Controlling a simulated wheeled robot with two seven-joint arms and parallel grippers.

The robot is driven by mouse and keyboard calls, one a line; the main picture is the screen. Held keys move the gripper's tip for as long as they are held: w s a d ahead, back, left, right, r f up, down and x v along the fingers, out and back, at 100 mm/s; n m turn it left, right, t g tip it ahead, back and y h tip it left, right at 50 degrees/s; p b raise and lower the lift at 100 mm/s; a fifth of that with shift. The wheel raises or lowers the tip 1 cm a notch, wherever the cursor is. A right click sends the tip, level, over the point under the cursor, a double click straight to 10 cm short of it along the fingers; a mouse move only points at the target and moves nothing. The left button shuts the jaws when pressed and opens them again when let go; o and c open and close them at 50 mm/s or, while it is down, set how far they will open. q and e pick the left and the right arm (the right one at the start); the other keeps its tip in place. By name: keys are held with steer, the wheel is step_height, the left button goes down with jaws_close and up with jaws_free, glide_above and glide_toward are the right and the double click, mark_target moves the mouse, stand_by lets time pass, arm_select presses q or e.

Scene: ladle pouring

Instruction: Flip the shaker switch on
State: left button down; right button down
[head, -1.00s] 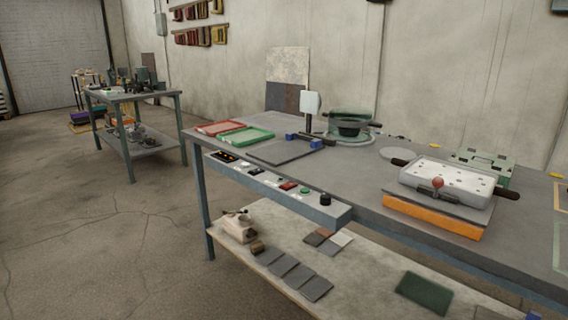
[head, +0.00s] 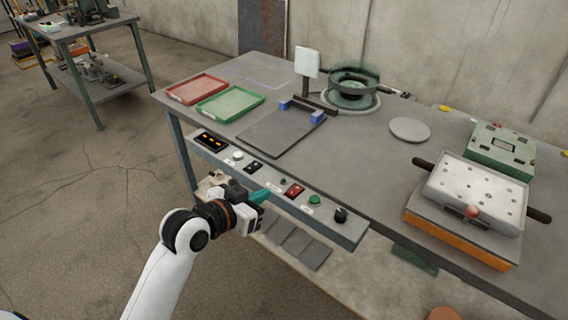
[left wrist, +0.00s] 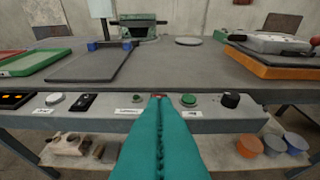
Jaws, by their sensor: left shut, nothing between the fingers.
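A control panel (head: 345,232) runs along the table's front edge. The labels are too small to read, so I cannot tell which is the shaker switch. My left gripper (head: 267,192) is shut and empty, in front of the panel, its teal fingers pointing toward the red switch. In the left wrist view the fingertips (left wrist: 160,99) largely cover that switch. My right gripper is not in view.
On the table are a red tray (head: 197,89), a green tray (head: 230,103), a dark plate (head: 270,135), a round green device (head: 353,88) and a white perforated box (head: 474,193) on an orange base (head: 455,240). A lower shelf holds dark tiles. Open floor lies left.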

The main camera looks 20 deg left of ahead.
arm_select(q)
steer(key=shift+w+a+r, duration=0.15)
steer(key=shift+w+r, duration=0.2)
steer(key=shift+r, duration=0.1)
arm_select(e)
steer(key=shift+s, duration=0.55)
arm_select(q)
steer(key=shift+s, duration=0.1)
glide_above(285, 200)
steer(key=f, duration=0.2)
steer(key=w+f, duration=0.1)
steer(key=shift+d+f, duration=0.25)
steer(key=shift+f, duration=0.05)
steer(key=f, duration=0.3)
steer(key=shift+s+a, duration=0.15)
steer(key=shift+s, duration=0.25)
steer(key=shift+s+f, duration=0.1)
steer(key=shift+f, duration=0.4)
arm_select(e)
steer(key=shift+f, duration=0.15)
